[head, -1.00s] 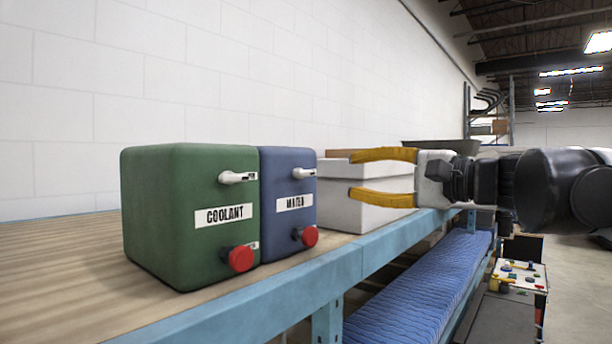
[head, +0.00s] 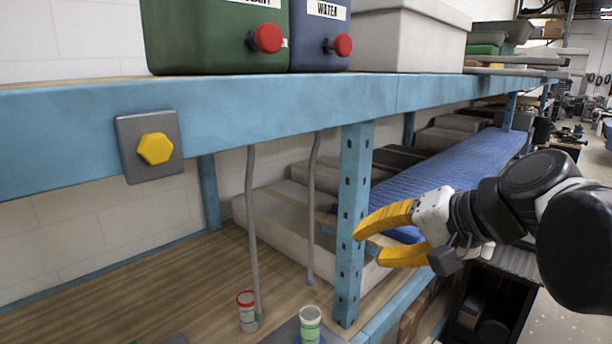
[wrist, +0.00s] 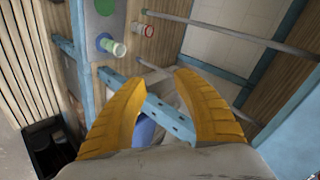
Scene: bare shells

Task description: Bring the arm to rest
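My gripper (head: 362,250) has yellow fingers and is at the right of the head view, in front of the lower shelf and just right of the blue perforated post (head: 352,215). Its fingers are apart with nothing between them. In the wrist view my gripper (wrist: 160,85) also shows open and empty, with the blue post (wrist: 165,112) beyond the gap between its fingers. I cannot tell whether a finger touches the post.
A green tank (head: 210,40) and a blue tank (head: 320,45) stand on the upper shelf. A yellow hexagonal knob (head: 156,148) is on the shelf edge. Floor is open at the far right.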

